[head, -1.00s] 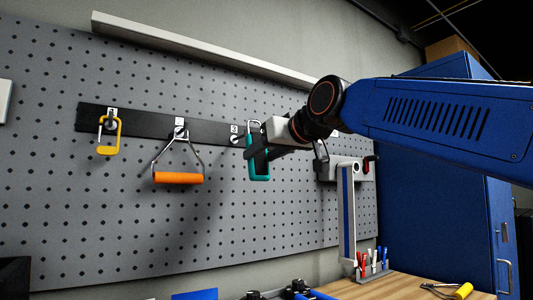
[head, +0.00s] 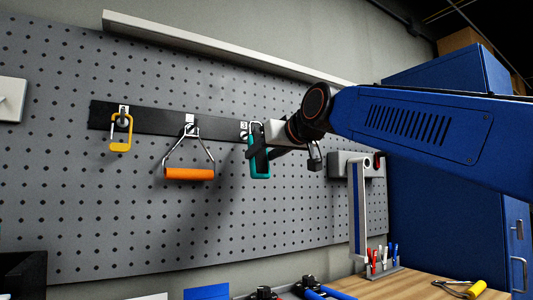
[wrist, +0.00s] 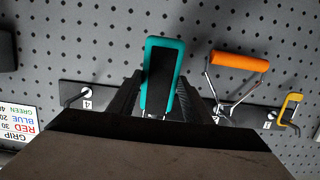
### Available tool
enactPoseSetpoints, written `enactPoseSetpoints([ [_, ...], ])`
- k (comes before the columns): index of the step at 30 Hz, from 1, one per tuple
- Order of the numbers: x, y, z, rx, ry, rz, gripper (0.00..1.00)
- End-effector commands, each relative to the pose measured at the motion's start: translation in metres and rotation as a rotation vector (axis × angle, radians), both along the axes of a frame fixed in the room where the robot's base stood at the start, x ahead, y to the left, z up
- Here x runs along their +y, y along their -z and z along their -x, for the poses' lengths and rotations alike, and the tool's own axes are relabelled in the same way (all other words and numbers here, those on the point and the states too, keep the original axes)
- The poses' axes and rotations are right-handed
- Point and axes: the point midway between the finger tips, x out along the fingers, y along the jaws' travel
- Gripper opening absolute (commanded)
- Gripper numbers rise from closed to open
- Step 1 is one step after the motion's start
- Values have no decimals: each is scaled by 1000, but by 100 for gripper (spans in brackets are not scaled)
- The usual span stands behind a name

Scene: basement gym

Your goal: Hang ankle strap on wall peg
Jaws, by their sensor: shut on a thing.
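The ankle strap (head: 261,168) is a teal loop with a black middle, hanging upright in front of the pegboard. My gripper (head: 264,152) is shut on it from the right. In the wrist view the strap (wrist: 163,62) stands between the two dark fingers of my gripper (wrist: 160,92). The peg marked 3 (head: 244,133) is just left of the strap's top; whether they touch cannot be told. In the wrist view that peg is hidden behind the strap and gripper. The peg marked 4 (wrist: 85,94) is bare.
A yellow clip (head: 121,145) hangs on peg 1 and an orange-gripped handle (head: 189,174) on peg 2, left of the strap. A grey bracket (head: 350,163) is right of my gripper. A wooden bench (head: 420,287) with pens and a yellow-handled tool lies below.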

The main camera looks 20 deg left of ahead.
Motion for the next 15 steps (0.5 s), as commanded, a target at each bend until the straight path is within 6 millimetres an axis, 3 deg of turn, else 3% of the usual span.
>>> enactPoseSetpoints([
  [15, 19, 2, -16, 0, 0, 0, 20],
])
